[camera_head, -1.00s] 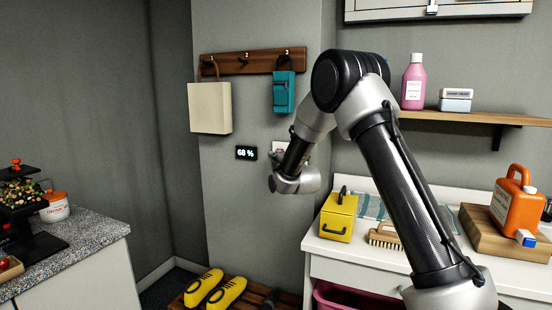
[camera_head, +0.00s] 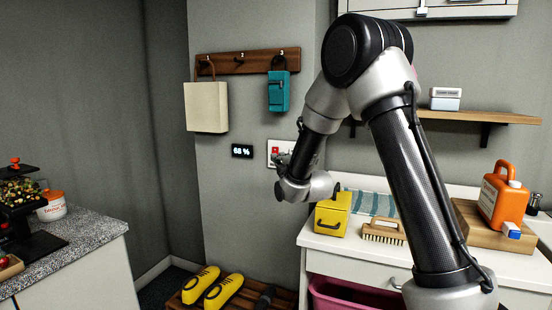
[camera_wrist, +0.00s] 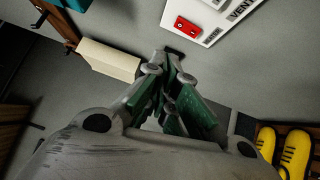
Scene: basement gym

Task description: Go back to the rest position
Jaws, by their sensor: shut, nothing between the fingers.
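My gripper (camera_wrist: 172,72) shows in the wrist view with its green-sided fingers together and nothing between them. It points toward the grey wall, apart from any object I can make out. In the head view my arm is bent, with its elbow high and its wrist hanging in front of the wall, above and left of the white counter (camera_head: 350,245). The gripper's fingers are mostly hidden there behind the wrist. A white panel with a red switch (camera_wrist: 187,27) is on the wall near the fingers; it also shows in the head view (camera_head: 274,151).
A yellow box (camera_head: 332,215), a brush (camera_head: 383,232) and an orange jug (camera_head: 503,196) are on the counter side. A cream bag (camera_head: 206,107) and a teal pouch (camera_head: 279,92) hang from a hook rail (camera_head: 225,64). Yellow shoes (camera_head: 223,292) sit low on a wooden rack.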

